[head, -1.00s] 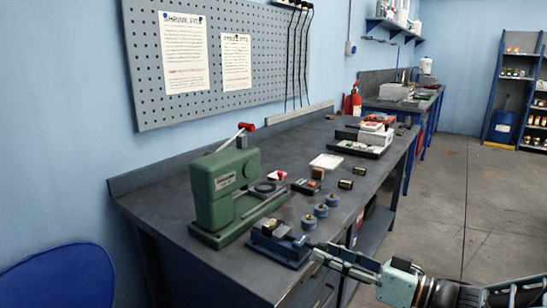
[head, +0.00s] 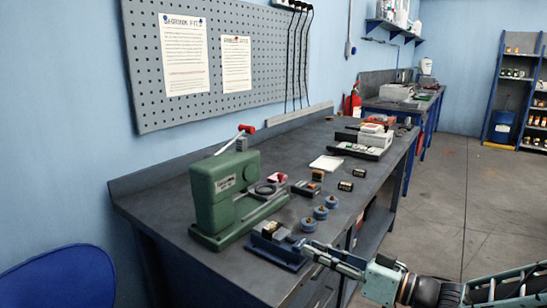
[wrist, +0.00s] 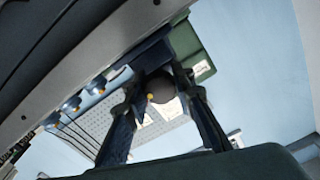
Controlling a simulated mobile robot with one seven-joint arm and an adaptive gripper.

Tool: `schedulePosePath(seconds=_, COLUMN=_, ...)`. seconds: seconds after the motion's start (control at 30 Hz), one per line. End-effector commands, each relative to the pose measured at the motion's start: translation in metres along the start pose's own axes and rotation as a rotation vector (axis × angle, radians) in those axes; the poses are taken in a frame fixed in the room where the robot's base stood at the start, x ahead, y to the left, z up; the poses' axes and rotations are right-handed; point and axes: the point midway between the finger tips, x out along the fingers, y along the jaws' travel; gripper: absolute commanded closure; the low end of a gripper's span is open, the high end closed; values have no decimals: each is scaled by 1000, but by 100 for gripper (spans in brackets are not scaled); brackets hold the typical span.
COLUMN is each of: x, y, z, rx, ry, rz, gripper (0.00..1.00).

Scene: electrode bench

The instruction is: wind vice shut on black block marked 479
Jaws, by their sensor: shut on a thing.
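The blue vice (head: 272,253) stands at the front edge of the bench. A dark block (head: 275,231) with a pale, reddish top sits at its jaws; its marking is not legible, and I cannot tell how tightly the jaws bear on it. My gripper (head: 307,246) is at the vice's right end, reaching in from the right. In the wrist view my gripper (wrist: 160,100) is shut on the vice's round dark knob (wrist: 163,86), which has a yellow spot. The vice body (wrist: 152,55) shows just beyond the knob. The block is hidden there.
A green press (head: 222,195) stands left of the vice. Several blue-grey round pieces (head: 320,212) sit close behind my gripper. Small dark blocks (head: 345,186), a white tray (head: 326,162) and a black tray (head: 361,150) lie farther back. Open floor is to the right.

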Motion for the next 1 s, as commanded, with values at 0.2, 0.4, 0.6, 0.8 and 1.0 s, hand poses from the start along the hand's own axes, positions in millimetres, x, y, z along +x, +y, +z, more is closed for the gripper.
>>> schedulePosePath(seconds=0.2, x=0, y=0, z=-1, rx=4, ry=0, rz=0, gripper=100)
schedulePosePath(seconds=0.4, x=0, y=0, z=-2, rx=33, ry=0, rz=0, gripper=100)
schedulePosePath(seconds=0.6, x=0, y=0, z=-2, rx=64, ry=0, rz=0, gripper=100)
schedulePosePath(seconds=0.8, x=0, y=0, z=-2, rx=95, ry=0, rz=0, gripper=100)
schedulePosePath(seconds=1.0, x=0, y=0, z=-2, rx=126, ry=0, rz=0, gripper=100)
